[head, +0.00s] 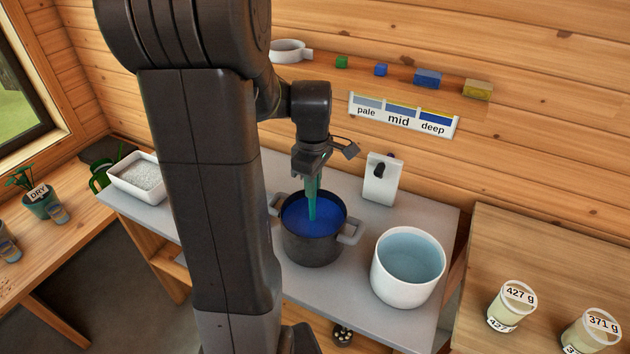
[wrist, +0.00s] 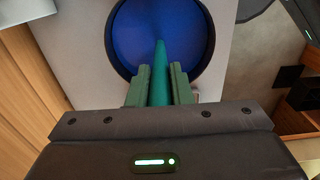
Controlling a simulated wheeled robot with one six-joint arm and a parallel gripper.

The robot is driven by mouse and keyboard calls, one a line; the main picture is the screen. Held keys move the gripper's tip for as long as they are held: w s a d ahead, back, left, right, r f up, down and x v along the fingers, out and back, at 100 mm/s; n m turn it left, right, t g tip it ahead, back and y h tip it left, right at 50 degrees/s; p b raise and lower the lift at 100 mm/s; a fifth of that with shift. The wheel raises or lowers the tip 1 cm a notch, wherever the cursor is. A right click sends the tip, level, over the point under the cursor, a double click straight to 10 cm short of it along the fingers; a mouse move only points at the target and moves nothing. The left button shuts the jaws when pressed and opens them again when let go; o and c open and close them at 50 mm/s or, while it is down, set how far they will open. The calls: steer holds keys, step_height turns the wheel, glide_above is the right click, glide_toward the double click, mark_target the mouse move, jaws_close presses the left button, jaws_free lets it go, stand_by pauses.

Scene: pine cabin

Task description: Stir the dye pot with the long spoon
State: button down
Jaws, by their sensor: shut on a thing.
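The dye pot (head: 312,246) is dark grey with two side handles and holds deep blue liquid. It stands on the grey worktop, and its rim and blue liquid (wrist: 190,38) fill the top of the wrist view. My gripper (head: 313,172) is above the pot, pointing down, shut on the long green spoon (head: 312,204). In the wrist view the spoon's handle (wrist: 160,75) runs between the two green fingers into the liquid. The spoon's lower end is hidden under the dye.
A white pot of pale blue liquid (head: 408,285) stands right of the dye pot. A white holder (head: 382,181) stands behind. A white tray of pale grains (head: 138,184) is at left. Jars (head: 511,307) stand on the right table. A pale-mid-deep chart (head: 402,115) hangs on the wall.

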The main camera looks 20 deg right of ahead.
steer(key=shift+r, duration=0.1)
step_height(320, 180, up, 10)
steer(key=p, duration=0.8)
stand_by(1.1)
steer(key=shift+r+p, duration=0.5)
steer(key=shift+r, duration=2.05)
steer(key=shift+f, duration=0.1)
